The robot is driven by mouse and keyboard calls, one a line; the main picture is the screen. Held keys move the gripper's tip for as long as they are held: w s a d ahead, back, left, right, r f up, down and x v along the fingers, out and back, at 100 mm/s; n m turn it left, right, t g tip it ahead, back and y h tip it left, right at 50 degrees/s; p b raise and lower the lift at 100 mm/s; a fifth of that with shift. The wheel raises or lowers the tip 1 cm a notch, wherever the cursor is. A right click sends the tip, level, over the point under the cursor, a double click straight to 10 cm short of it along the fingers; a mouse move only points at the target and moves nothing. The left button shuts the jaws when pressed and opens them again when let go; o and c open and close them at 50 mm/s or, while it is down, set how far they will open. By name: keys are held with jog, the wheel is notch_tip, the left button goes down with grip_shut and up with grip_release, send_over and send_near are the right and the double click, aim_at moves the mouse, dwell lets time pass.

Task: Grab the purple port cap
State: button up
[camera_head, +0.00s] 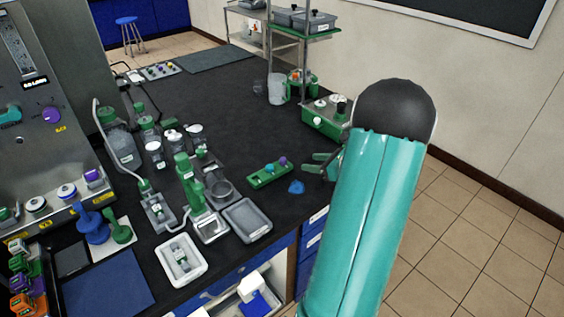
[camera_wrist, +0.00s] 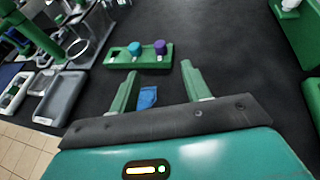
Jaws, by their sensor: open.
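The purple port cap (camera_wrist: 160,46) sits upright at the right end of a small green rack (camera_wrist: 116,60) on the black bench. In the head view the purple cap (camera_head: 283,161) also shows on the green rack (camera_head: 262,177). A teal cap (camera_wrist: 134,48) stands to its left in the same rack. My gripper (camera_wrist: 157,75) is open and empty, its two green fingers apart, with the rack beyond the fingertips. In the head view my gripper (camera_head: 318,162) is to the right of the rack, partly hidden behind my teal arm.
A blue piece (camera_wrist: 147,97) lies on the bench between my fingers in the wrist view. Grey trays (camera_head: 246,220) and a green stand (camera_head: 188,180) are left of the rack. A green box (camera_head: 325,118) stands behind my gripper. The bench behind the rack is clear.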

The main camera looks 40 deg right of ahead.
aim_at(285, 160)
jog(key=x, duration=1.2)
jog(key=shift+s, duration=0.1)
grip_shut()
